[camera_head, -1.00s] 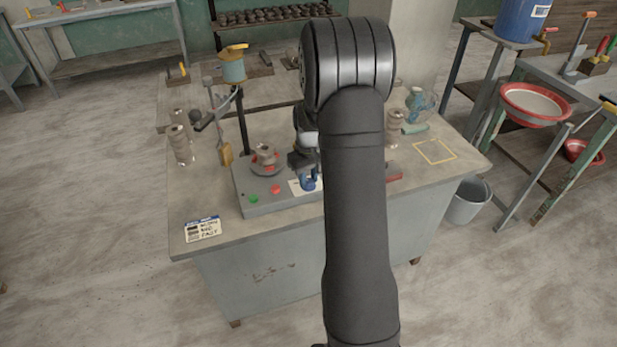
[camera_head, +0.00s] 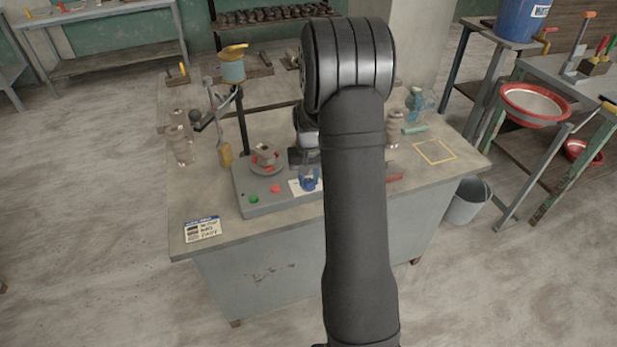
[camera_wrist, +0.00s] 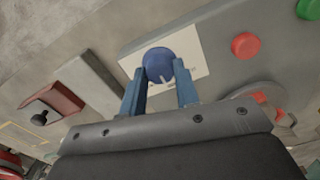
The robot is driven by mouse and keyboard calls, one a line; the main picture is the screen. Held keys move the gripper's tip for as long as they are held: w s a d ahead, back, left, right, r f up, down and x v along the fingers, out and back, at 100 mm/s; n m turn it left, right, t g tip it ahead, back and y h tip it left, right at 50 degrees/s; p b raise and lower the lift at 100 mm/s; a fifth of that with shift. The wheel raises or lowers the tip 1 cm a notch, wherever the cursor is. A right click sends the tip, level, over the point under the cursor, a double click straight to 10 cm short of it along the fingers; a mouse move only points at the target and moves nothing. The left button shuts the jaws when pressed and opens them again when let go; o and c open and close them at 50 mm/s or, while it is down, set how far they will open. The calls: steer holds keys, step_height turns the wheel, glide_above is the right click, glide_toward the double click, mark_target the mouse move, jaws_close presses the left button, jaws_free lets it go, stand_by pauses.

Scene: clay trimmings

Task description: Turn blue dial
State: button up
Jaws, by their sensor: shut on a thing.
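The blue dial (camera_wrist: 158,63) is round with a pale pointer line and sits on a white plate (camera_wrist: 190,50) on the grey machine panel. In the wrist view my gripper (camera_wrist: 159,82) has its two blue fingers on either side of the dial, shut on it. The pale line lies between the fingers, toward my palm. In the head view the dial area (camera_head: 309,178) is small and partly covered by my gripper and arm, so the dial's angle cannot be read there.
A red button (camera_wrist: 245,45) and a green button (camera_wrist: 309,9) sit beside the dial's plate. A wheel with a clay piece (camera_head: 266,156) stands on the machine. A dark red block with a black knob (camera_wrist: 40,115) lies on the dial's other side. A label card (camera_head: 202,229) lies on the table.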

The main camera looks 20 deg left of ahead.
mark_target(308, 181)
steer(key=o, duration=1)
steer(key=shift+c, duration=0.2)
step_height(308, 181, up, 18)
steer(key=shift+f, duration=0.25)
step_height(308, 181, down, 18)
steer(key=shift+r, duration=0.25)
stand_by(0.3)
